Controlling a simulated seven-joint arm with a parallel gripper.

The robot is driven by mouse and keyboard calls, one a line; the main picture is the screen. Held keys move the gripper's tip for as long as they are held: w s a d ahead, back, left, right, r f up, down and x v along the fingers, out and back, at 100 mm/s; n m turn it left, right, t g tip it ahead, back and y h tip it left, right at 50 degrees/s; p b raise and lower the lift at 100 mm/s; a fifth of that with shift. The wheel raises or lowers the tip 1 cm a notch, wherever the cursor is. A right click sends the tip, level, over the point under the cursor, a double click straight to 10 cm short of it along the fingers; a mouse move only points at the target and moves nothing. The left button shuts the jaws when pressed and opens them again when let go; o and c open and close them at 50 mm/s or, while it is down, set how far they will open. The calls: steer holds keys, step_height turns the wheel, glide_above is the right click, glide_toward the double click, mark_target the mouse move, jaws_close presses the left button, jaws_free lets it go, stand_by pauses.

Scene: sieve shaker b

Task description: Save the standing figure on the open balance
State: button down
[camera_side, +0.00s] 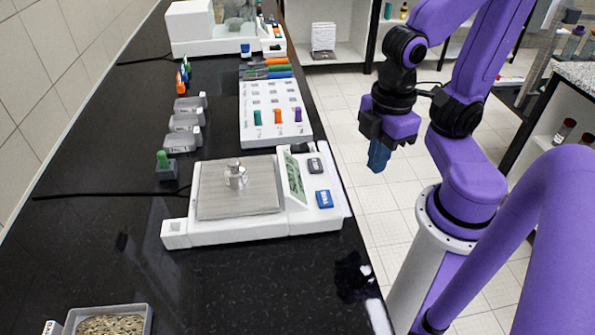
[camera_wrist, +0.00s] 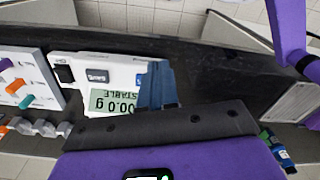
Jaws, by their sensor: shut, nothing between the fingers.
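The open balance (camera_side: 182,232) is white with a bare steel pan (camera_side: 212,202). A small metal weight (camera_side: 236,178) stands upright on the pan. Its green display (camera_side: 293,178) appears upside down in the wrist view (camera_wrist: 113,103), showing "STABLE" and "00.0 g"; my fingers may hide leading digits. A dark key (camera_side: 314,166) and a blue key (camera_side: 324,198) sit beside the display. The dark key also shows in the wrist view (camera_wrist: 97,76). My gripper (camera_side: 377,167) is shut and empty, raised to the right of the balance. Its blue fingers (camera_wrist: 157,88) partly cover the balance's edge.
A white rack (camera_side: 262,97) with coloured pegs stands behind the balance. A pan of grains (camera_side: 112,325) is at the front. Another instrument (camera_side: 195,30) stands at the far end.

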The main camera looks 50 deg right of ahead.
step_height(320, 180, up, 2)
steer(key=m+g+h, duration=0.2)
steer(key=m+h, duration=0.3)
steer(key=h, duration=0.4)
glide_above(313, 166)
steer(key=shift+r, duration=0.2)
stand_by(0.5)
steer(key=shift+f, duration=4.4)
steer(key=shift+f, duration=0.1)
steer(key=shift+f, duration=0.35)
